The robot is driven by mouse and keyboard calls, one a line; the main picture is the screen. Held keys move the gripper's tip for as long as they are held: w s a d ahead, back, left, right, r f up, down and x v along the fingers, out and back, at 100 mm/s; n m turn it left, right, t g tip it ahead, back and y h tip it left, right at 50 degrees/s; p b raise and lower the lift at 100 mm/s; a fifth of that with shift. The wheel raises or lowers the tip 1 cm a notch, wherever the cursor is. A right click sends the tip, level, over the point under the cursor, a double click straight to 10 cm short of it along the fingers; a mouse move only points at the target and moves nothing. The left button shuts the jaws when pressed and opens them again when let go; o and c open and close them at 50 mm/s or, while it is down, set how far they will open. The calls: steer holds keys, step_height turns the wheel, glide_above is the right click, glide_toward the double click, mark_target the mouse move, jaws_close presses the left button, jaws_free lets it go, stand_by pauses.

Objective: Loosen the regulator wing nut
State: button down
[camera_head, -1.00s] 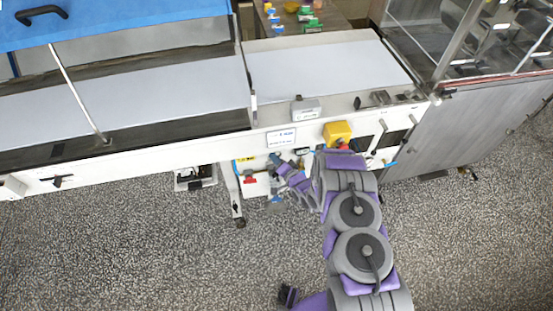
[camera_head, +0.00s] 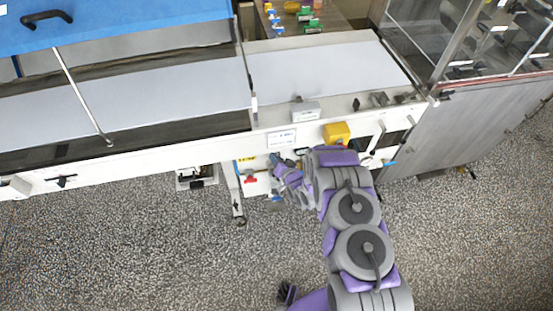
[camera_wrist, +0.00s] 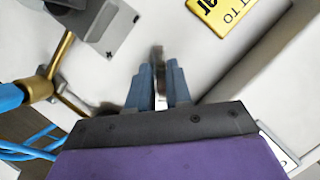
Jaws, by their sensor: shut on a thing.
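In the wrist view my gripper (camera_wrist: 158,88) has its two blue-grey fingers close together. They are shut on a thin, brownish metal piece (camera_wrist: 157,58) that stands up between them, seen edge-on; I take it for the wing nut. The body it sits on is mostly hidden behind the fingers. In the head view my gripper (camera_head: 277,165) is at the front side of the machine, below the white label. The wing nut is too small to make out there.
A brass pipe fitting (camera_wrist: 42,88) with blue hoses (camera_wrist: 28,142) lies left of my gripper. A grey bracket (camera_wrist: 108,30) is above left, and a yellow label (camera_wrist: 222,10) above right. In the head view a red-handled part (camera_head: 250,179) and a yellow box (camera_head: 337,132) flank the arm.

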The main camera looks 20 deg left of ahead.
steer(key=shift+a+n+t+h+p, duration=0.1)
steer(key=shift+n+t+h+p, duration=0.3)
steer(key=shift+n+h+p, duration=0.85)
steer(key=shift+a+n+t+h, duration=0.1)
steer(key=shift+n+t+h, duration=0.35)
steer(key=shift+n, duration=1.1)
stand_by(0.4)
steer(key=c, duration=1.2)
jaws_free()
steer(key=shift+a, duration=0.15)
steer(key=shift+o, duration=0.2)
steer(key=shift+s, duration=0.1)
steer(key=p+v, duration=0.2)
steer(key=v, duration=1.5)
steer(key=shift+r, duration=0.15)
